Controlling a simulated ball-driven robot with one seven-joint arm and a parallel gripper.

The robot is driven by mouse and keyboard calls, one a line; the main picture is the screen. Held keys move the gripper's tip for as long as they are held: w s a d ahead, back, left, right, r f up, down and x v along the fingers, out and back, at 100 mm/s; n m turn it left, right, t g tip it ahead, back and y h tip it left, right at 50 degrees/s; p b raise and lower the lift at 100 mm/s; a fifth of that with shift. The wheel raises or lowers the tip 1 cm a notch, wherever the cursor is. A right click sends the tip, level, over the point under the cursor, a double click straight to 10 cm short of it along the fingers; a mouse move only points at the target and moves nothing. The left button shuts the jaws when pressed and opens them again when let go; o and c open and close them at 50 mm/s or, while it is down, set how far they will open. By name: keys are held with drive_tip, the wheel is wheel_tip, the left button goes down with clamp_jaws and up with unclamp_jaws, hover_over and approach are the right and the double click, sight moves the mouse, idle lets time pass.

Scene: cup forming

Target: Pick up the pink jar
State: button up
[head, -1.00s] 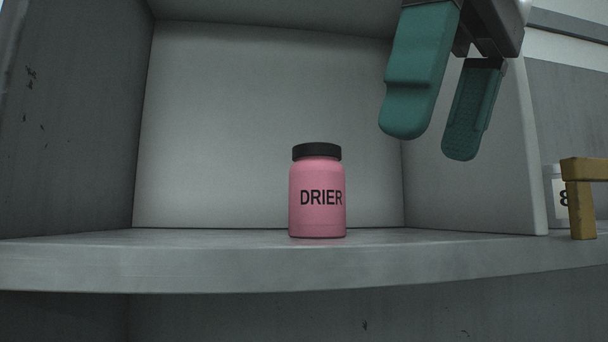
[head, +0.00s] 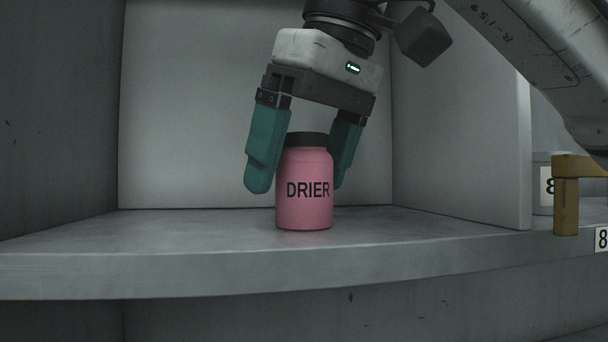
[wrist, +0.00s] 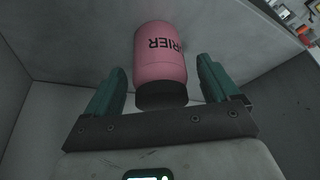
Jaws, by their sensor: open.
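The pink jar (head: 304,205) has a black lid and the word DRIER on it. It stands upright on the grey shelf (head: 200,260). My gripper (head: 300,185) is open above the jar, its two teal fingers reaching down on either side. The left finger is in front of the back wall at the jar's left; the right finger is partly hidden behind the jar. In the wrist view the jar (wrist: 160,60) lies between and beyond the fingers of my gripper (wrist: 160,75), with a visible gap on each side.
The compartment's right side wall (head: 460,120) stands to the right of the jar. Beyond it are a yellow bracket (head: 566,195) and a pale container marked 8 (head: 542,172). The shelf to the left of the jar is clear.

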drive_tip(key=shift+x, duration=0.9)
drive_tip(key=c, duration=1.1)
drive_tip(key=shift+r, duration=0.2)
drive_tip(key=shift+r, duration=1.5)
drive_tip(key=shift+s+d+b, duration=1.05)
drive_tip(key=shift+s+d, duration=0.9)
drive_tip(key=shift+d, duration=0.35)
drive_tip(key=shift+s+d+b, duration=1)
drive_tip(key=shift+s+d, duration=0.95)
drive_tip(key=shift+d, duration=0.3)
drive_tip(key=shift+s+d+b, duration=1.05)
drive_tip(key=shift+s+d, duration=0.9)
drive_tip(key=shift+d, duration=0.35)
